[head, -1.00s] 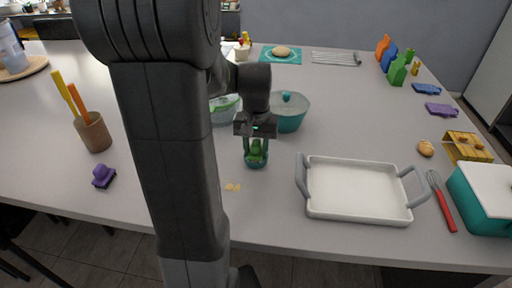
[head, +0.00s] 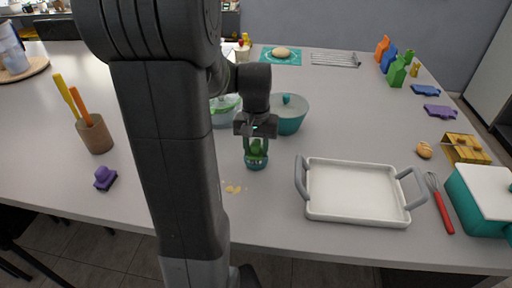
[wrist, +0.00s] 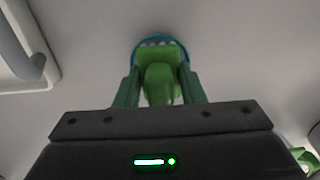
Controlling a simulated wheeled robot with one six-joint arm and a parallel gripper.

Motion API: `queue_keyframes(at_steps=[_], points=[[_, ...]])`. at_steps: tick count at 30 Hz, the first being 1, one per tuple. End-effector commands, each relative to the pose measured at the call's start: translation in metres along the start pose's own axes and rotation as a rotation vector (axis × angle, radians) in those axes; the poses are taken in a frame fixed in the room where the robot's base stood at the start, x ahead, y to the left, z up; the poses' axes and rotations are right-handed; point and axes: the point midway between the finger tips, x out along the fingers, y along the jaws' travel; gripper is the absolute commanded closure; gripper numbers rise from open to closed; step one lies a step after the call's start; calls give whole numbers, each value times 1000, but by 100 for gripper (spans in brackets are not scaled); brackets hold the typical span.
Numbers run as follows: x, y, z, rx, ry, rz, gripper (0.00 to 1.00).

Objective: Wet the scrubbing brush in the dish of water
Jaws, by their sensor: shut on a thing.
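My gripper (head: 256,146) is shut on a small green-handled brush (head: 256,160) with a rounded teal base. In the wrist view the green handle (wrist: 160,80) is between the fingers, with a blue rim and pale specks past it. The brush is upright, low over the table; I cannot tell if it touches. Behind it, partly hidden by my arm, is a pale bowl with a green edge (head: 224,112). I cannot tell which holds water.
Pale yellow bits (head: 233,189) lie on the table in front of the brush. A white tray (head: 357,215) with grey handles is to the right. A purple knobbed object (head: 105,177) and a brown cup of utensils (head: 96,137) are at left. A red-handled whisk (head: 443,215) lies at far right.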

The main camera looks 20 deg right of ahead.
Motion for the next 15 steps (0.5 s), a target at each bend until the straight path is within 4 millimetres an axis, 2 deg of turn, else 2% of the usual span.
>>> queue_keyframes(at_steps=[1,15], points=[[-9,0,0,0,1,0,83],[-47,0,0,0,3,0,83]])
